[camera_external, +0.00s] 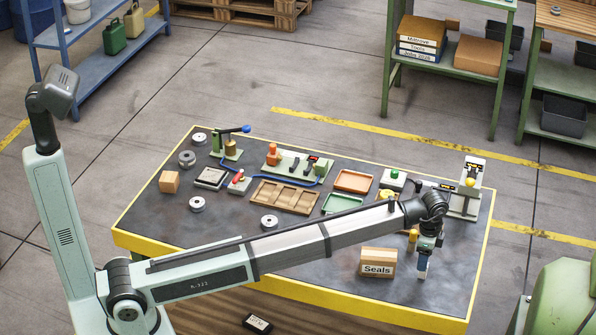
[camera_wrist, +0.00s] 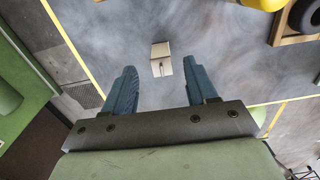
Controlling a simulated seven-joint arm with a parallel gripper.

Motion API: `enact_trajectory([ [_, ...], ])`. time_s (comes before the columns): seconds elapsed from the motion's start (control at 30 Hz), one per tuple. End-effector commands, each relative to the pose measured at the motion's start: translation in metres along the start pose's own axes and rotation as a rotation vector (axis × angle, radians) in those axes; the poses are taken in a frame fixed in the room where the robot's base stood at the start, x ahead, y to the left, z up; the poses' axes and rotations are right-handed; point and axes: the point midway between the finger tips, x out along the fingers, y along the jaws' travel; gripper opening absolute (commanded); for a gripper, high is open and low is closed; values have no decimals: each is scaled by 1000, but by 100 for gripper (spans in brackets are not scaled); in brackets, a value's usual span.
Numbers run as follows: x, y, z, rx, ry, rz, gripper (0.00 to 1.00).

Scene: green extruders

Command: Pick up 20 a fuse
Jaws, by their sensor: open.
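My gripper (camera_external: 422,270) is over the right part of the dark table, to the right of the Seals box. In the wrist view its two blue fingers (camera_wrist: 160,77) are spread apart with nothing held between them. A small beige block (camera_wrist: 161,58) with a grey mark on its face lies on the table beyond the fingertips, roughly centred between them. I cannot tell whether this block is the 20 A fuse; no fuse label is readable. I cannot make the block out in the external view.
A cardboard Seals box (camera_external: 378,263) stands left of my gripper. A wooden compartment tray (camera_external: 285,196), an orange tray (camera_external: 353,181) and a green tray (camera_external: 342,203) lie further back. A white fixture with a yellow ball (camera_external: 470,182) stands at the right edge. The table's front left is mostly clear.

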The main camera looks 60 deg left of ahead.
Motion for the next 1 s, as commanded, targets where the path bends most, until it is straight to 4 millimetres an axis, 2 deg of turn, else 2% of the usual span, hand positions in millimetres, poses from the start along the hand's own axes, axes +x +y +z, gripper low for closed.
enact_trajectory([
  [0.4, 46, -1, -3, 0, 0, 0, 57],
  [0.67, 49, -2, -4, 0, 0, 0, 56],
  [1.0, 48, -2, -3, 0, 0, 0, 24],
])
